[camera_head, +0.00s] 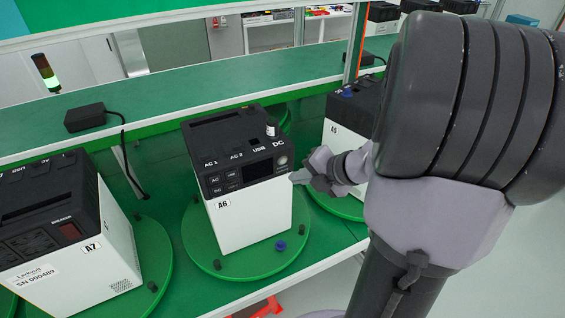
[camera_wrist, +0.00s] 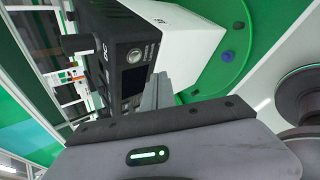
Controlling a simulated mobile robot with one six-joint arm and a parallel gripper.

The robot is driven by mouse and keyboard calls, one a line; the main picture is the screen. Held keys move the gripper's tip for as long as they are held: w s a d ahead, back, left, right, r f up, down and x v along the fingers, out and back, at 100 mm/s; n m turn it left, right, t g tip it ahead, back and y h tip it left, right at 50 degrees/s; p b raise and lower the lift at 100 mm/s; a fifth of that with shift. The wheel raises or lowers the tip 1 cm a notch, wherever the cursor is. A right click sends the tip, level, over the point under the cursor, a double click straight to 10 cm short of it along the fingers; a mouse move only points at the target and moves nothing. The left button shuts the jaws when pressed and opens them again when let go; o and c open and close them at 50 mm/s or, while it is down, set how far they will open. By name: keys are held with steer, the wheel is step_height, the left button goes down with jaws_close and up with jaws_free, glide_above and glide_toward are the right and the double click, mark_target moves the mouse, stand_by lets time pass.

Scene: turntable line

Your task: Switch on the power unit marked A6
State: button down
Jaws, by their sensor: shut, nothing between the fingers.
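The power unit marked A6 (camera_head: 246,218) is a white box with a black top. It stands upright on a round green turntable (camera_head: 206,262). In the wrist view, the unit (camera_wrist: 180,35) lies sideways, with the silver button (camera_wrist: 134,56) and dark screen (camera_wrist: 133,82) visible.
Unit A7 (camera_head: 110,262) stands on another turntable at the left. Unit A5 (camera_head: 345,135) is close behind my gripper on the right, partly hidden by my arm. A black adapter (camera_head: 85,117) with a cable lies on the green shelf. Small knobs, one blue (camera_head: 281,246), rise from the A6 turntable.

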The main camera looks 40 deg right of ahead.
mark_target(279, 167)
steer(key=shift+w+d+p, duration=0.2)
steer(key=shift+w, duration=0.65)
steer(key=shift+w+d+p, duration=0.15)
steer(key=shift+w, duration=0.7)
stand_by(0.7)
steer(key=shift+w+d+p, duration=0.1)
steer(key=shift+w+p, duration=0.2)
steer(key=shift+w, duration=0.1)
steer(key=shift+w+d, duration=0.1)
steer(key=shift+w, duration=0.2)
stand_by(0.5)
steer(key=shift+s, duration=0.15)
steer(key=shift+s+a+p, duration=0.2)
steer(key=shift+s+p, duration=0.15)
steer(key=shift+s, duration=0.2)
steer(key=s, duration=0.2)
steer(key=s+a, duration=0.1)
steer(key=s, duration=0.2)
steer(key=shift+p, duration=0.3)
